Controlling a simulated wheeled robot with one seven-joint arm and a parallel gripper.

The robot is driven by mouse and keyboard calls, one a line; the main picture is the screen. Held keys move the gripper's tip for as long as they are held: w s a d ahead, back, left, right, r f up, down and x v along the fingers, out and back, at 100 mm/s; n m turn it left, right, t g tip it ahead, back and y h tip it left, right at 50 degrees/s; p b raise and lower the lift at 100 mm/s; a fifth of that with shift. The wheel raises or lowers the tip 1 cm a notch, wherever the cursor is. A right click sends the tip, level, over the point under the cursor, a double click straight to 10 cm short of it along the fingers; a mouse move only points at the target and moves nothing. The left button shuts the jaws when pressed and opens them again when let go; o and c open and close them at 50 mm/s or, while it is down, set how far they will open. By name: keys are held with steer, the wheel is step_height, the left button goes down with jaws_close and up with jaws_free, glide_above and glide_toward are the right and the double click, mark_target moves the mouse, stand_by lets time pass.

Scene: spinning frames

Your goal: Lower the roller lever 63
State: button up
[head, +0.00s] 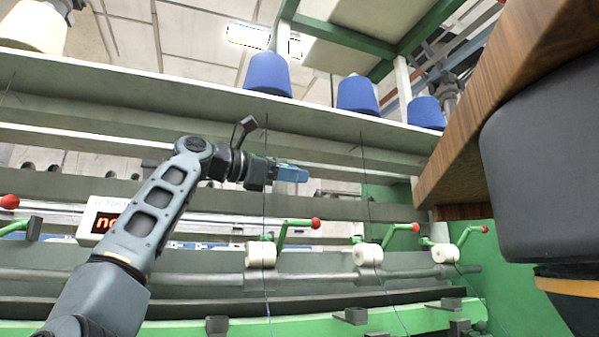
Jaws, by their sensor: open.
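Several roller levers are in view, green rods with red ball ends, all raised. The nearest to my gripper is the middle lever (285,232), its ball up and to the right of a white roller (261,254). Two more are the lever (391,236) and the far right lever (466,235). Another red ball (9,202) shows at the left edge. No number is legible, so I cannot tell which is lever 63. My gripper (303,174) is open and empty, seen side-on, above the middle lever and apart from it in the picture.
Blue yarn cones (267,75) stand on a long shelf (190,98) above, with threads hanging down. A display box (100,222) sits behind my arm. A wooden edge (490,110) and a dark rounded object (545,165) fill the right side.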

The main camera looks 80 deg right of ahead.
steer(key=shift+p+v, duration=0.7)
steer(key=shift+v, duration=1.45)
steer(key=shift+w+d+r, duration=0.1)
steer(key=shift+w+d, duration=0.05)
